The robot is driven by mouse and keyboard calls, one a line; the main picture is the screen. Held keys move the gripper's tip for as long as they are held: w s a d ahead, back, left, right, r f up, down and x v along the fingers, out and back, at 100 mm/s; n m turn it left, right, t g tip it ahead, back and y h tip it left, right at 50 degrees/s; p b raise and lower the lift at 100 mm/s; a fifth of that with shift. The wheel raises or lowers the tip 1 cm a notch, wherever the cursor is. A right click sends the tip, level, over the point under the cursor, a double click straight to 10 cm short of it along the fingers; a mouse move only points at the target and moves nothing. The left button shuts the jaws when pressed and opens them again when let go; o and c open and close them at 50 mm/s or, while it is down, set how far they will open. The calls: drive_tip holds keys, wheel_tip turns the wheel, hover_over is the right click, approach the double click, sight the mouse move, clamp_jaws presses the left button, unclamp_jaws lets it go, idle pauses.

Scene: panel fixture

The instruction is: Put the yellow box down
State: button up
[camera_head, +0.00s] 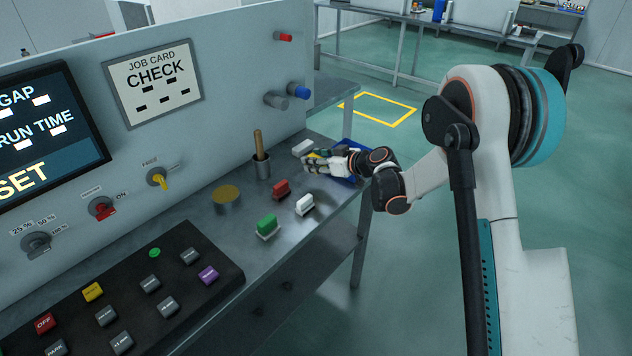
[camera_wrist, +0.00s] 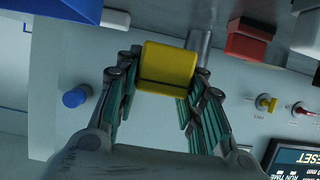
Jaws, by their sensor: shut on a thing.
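The yellow box (camera_wrist: 167,68) is between the two fingers of my gripper (camera_wrist: 160,85) in the wrist view, and the fingers are shut on it. In the head view only a small bit of the yellow box (camera_head: 314,155) shows, mostly hidden by my gripper (camera_head: 322,162). The gripper is over the far right part of the grey bench (camera_head: 235,260), close to a blue tray (camera_head: 347,150). I cannot tell whether the box touches the bench.
A red block (camera_head: 282,189), a white block (camera_head: 305,205) and a green block (camera_head: 267,226) stand on the bench nearer the camera. A metal cup (camera_head: 261,166) with a wooden handle and a brass-topped disc (camera_head: 226,197) stand left of my gripper. The panel rises behind.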

sight(316, 184)
drive_tip(key=shift+f+b, duration=0.95)
drive_tip(key=shift+f, duration=2.05)
drive_tip(key=shift+f, duration=0.15)
drive_tip(key=o, duration=1.1)
